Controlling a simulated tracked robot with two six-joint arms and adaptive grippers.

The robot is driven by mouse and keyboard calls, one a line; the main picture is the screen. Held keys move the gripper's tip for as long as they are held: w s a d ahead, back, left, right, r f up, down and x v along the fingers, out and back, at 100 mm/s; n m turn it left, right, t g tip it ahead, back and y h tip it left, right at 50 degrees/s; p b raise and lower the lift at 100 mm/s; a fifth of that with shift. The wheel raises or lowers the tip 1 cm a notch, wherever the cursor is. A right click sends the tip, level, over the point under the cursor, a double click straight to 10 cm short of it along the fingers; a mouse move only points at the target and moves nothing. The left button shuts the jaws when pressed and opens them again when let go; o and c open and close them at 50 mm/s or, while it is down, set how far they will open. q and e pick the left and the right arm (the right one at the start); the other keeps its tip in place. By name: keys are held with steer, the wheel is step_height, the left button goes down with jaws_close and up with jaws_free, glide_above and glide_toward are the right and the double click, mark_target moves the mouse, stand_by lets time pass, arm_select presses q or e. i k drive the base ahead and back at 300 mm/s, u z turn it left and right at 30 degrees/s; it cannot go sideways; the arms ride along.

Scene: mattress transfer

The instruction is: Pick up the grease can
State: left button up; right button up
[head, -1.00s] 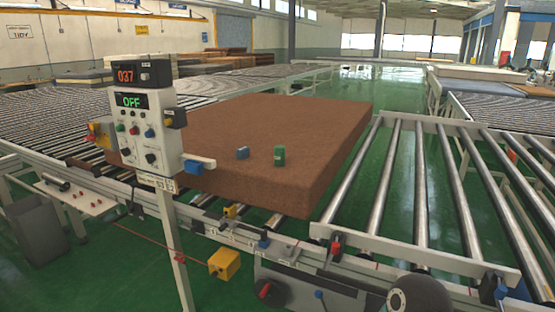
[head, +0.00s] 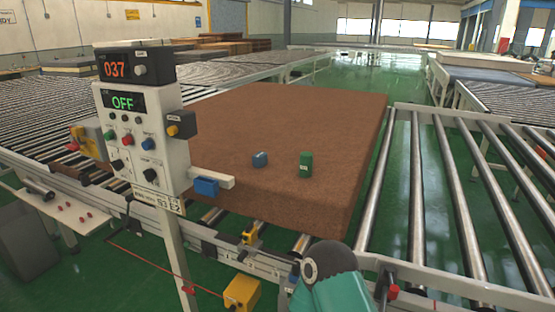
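A small green can (head: 306,164) stands upright on the brown mattress (head: 290,112), near its front right part; it is the can-shaped thing that fits the grease can, though its label is too small to read. A small blue object (head: 260,159) lies to its left on the mattress, apart from it. A teal and dark rounded link of one of my arms shows at the bottom centre, in front of the mattress. No gripper fingers show, so both grippers are out of view.
A control panel (head: 143,128) on a post stands at the left front, reading 037 and OFF. Bare rollers (head: 462,205) lie right of the mattress. A yellow box (head: 241,294) sits low in front.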

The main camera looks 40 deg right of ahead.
mark_target(306, 161)
steer(key=z, duration=0.1)
steer(key=i, duration=0.8)
steer(key=z, duration=0.6)
